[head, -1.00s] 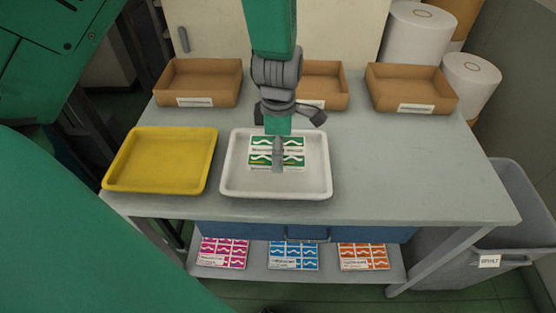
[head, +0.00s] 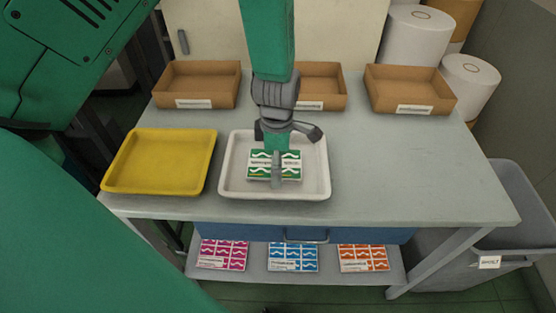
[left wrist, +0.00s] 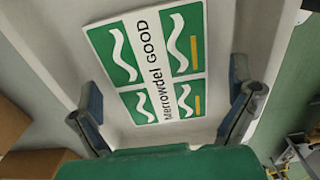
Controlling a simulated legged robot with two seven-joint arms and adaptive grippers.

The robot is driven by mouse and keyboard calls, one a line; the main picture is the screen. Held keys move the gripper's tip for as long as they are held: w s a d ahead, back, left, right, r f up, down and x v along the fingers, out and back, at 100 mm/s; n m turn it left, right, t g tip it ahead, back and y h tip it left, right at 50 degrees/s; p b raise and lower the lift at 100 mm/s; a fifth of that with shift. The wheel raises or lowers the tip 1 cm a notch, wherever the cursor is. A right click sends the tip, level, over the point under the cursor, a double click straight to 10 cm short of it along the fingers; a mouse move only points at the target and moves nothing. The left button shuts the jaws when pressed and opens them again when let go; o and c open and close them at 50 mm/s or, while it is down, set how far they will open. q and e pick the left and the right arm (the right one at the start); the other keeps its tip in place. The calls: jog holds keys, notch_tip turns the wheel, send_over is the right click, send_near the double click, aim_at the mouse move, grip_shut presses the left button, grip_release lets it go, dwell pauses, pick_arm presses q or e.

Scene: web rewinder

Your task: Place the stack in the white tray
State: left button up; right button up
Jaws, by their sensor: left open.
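The stack (head: 290,158) is a flat green-and-white pack with wavy marks. It lies within the white tray (head: 234,181), near its middle. In the left wrist view the stack (left wrist: 150,62) shows the label "Merrowdel GOOD" and appears flat on the tray floor. My left gripper (head: 275,168) comes down from above over the stack. In the left wrist view its fingers (left wrist: 168,108) are open, one on each side of the stack; whether they touch it I cannot tell. The lower layers of the stack are hidden. My right gripper is not in view.
A yellow tray (head: 161,186) stands left of the white tray. Cardboard boxes (head: 411,91) line the back of the table (head: 400,165). Pink, blue and orange packs (head: 292,257) lie on the shelf below. A grey bin (head: 500,245) stands at right. The table's right half is clear.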

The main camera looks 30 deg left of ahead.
pick_arm(q)
notch_tip(320, 180, up, 12)
jog(key=shift+p, duration=0.4)
jog(key=shift+s+f, duration=0.1)
jog(key=shift+f, duration=0.1)
